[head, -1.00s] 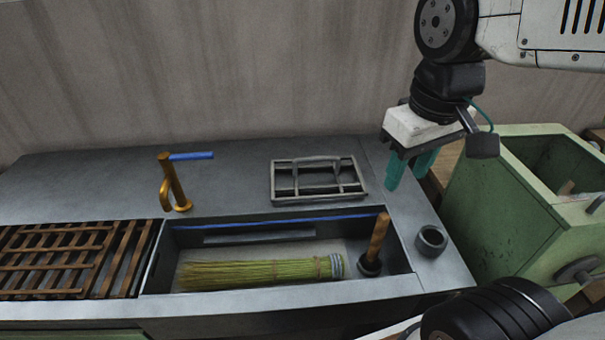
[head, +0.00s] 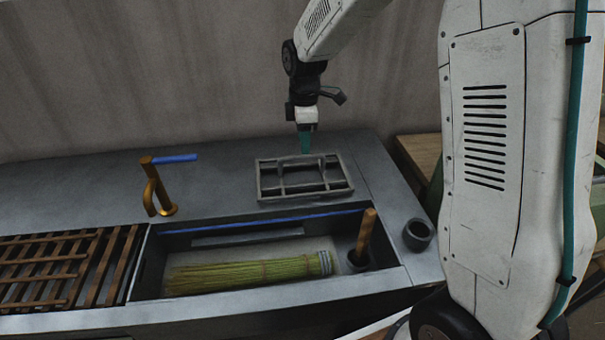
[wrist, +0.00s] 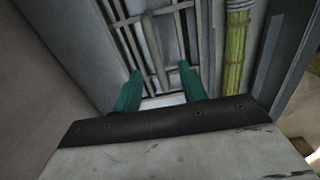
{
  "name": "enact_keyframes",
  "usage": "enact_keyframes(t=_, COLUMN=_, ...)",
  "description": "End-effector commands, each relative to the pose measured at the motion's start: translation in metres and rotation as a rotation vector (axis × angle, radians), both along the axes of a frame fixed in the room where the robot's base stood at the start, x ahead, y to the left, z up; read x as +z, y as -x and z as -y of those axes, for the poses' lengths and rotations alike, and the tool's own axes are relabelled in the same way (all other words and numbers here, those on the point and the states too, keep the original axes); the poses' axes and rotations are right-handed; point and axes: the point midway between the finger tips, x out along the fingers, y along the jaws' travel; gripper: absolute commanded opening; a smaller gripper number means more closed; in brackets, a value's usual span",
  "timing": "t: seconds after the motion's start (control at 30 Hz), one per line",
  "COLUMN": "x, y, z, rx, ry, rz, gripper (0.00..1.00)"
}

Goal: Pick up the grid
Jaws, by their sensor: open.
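The grid (head: 266,190) is a grey metal rectangular frame with crossbars and a raised handle bar. It lies flat on the grey counter behind the sink basin in the head view. My gripper (head: 304,143) is above the far part of the grid, pointing down, with its teal fingers near the handle bar. In the wrist view the two teal fingers (wrist: 158,88) are apart, with the grid's bars (wrist: 150,45) beyond them and nothing held between them. Whether a finger touches the grid cannot be told.
The sink basin (head: 205,242) in front holds a green straw broom head (head: 245,273) and a wooden-handled plunger (head: 364,240). A brass tap (head: 156,188) stands left of the grid. A dark cup (head: 418,234) sits at right, a wooden rack (head: 65,265) at left. The wall is close behind.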

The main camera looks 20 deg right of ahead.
Motion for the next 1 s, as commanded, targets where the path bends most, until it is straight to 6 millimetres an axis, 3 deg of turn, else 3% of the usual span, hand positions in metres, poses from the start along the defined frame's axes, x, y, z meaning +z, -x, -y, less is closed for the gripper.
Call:
enact_keyframes(t=0.63, x=-0.078, y=-0.006, z=-0.003, rx=0.026, ry=0.0, rz=-0.005, gripper=0.42)
enact_keyframes(t=0.93, x=-0.084, y=-0.006, z=-0.004, rx=0.026, ry=0.001, rz=-0.002, gripper=0.42)
enact_keyframes(t=0.97, x=-0.084, y=-0.006, z=-0.004, rx=0.026, ry=0.001, rz=-0.002, gripper=0.39)
enact_keyframes(t=1.0, x=-0.084, y=-0.006, z=-0.004, rx=0.026, ry=0.001, rz=-0.002, gripper=0.28)
